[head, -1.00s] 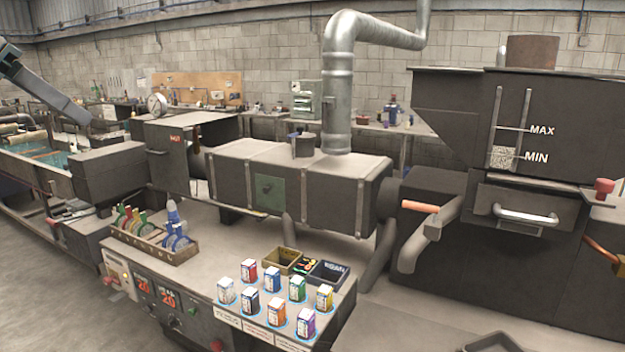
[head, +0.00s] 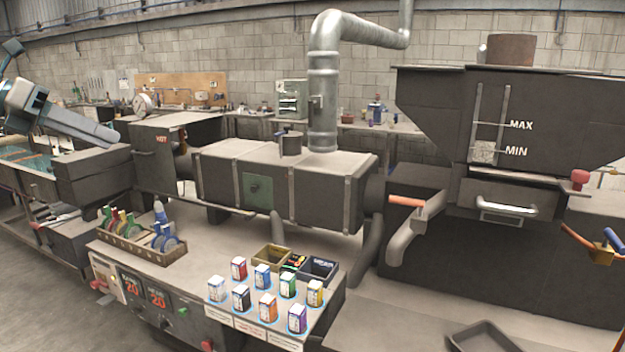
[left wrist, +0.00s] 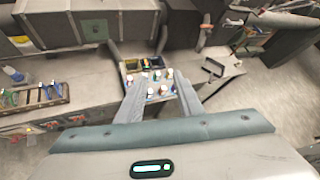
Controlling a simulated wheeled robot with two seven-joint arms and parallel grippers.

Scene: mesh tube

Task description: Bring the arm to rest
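My left gripper (head: 112,134) comes in from the left in the head view, its grey fingers pointing right and down, in front of the dark machine at the left. In the left wrist view its two fingers (left wrist: 158,77) stand apart with nothing held between them. Small coloured boxes on the bench show beyond the gap, some way off. My right gripper is in neither view.
Several small boxes (head: 240,298) stand on the bench beside open bins (head: 318,271). A rack of coloured rolls (head: 128,250) is left of them. A long dark machine (head: 320,190) and a grey duct (head: 323,90) stand behind. A hopper (head: 440,110) is at the right.

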